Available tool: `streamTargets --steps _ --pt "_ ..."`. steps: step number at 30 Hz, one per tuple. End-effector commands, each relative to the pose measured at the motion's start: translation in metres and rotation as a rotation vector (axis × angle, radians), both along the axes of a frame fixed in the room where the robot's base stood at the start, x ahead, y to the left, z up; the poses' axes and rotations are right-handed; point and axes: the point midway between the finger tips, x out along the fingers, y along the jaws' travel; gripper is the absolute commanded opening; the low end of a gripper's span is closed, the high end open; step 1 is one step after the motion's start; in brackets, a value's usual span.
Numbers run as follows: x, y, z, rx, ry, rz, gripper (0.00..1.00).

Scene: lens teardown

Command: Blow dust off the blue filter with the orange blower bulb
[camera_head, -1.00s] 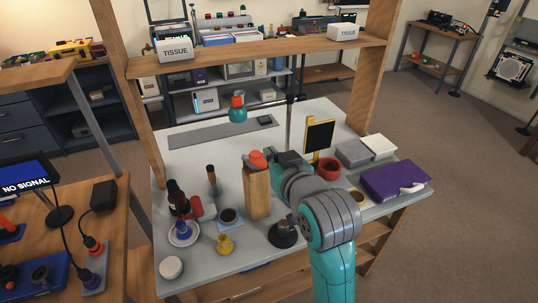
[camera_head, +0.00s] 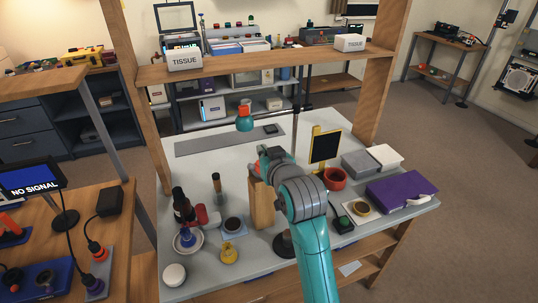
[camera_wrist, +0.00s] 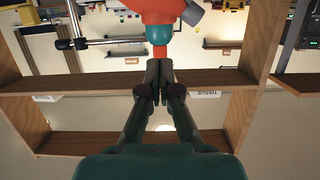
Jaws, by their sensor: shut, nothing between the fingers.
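The orange blower bulb (camera_wrist: 150,10) shows large at the top of the wrist view, its body partly cut off, with a grey end at its right. In the head view it sits on a tall wooden block (camera_head: 262,205), mostly hidden by my gripper. My gripper (camera_wrist: 160,66) is shut and empty, its fingertips close to the bulb in the picture; contact cannot be told. A small blue piece (camera_head: 187,238) rests on a white dish (camera_head: 178,251) at the front left of the table; it may be the blue filter, but is too small to be sure.
A teal bottle with an orange cap (camera_head: 244,122) stands behind. Dark bottles (camera_head: 182,206), a yellow item (camera_head: 228,255) and a white jar (camera_head: 174,275) crowd the front left. A yellow-framed dark panel (camera_head: 325,147) and red bowl (camera_head: 335,178) stand right. A wooden shelf (camera_head: 260,59) spans above.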

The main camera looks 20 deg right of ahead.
Motion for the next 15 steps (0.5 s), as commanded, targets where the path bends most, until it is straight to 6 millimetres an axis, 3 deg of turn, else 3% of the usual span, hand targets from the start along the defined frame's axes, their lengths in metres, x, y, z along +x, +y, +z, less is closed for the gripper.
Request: streamTargets --steps 1,6,15 --pt "-0.001 0.000 -0.010 0.000 0.005 0.000 0.00" --pt "-0.002 0.000 -0.025 0.000 0.003 0.000 0.00" --pt "-0.002 0.000 -0.031 0.000 0.001 0.000 0.00"
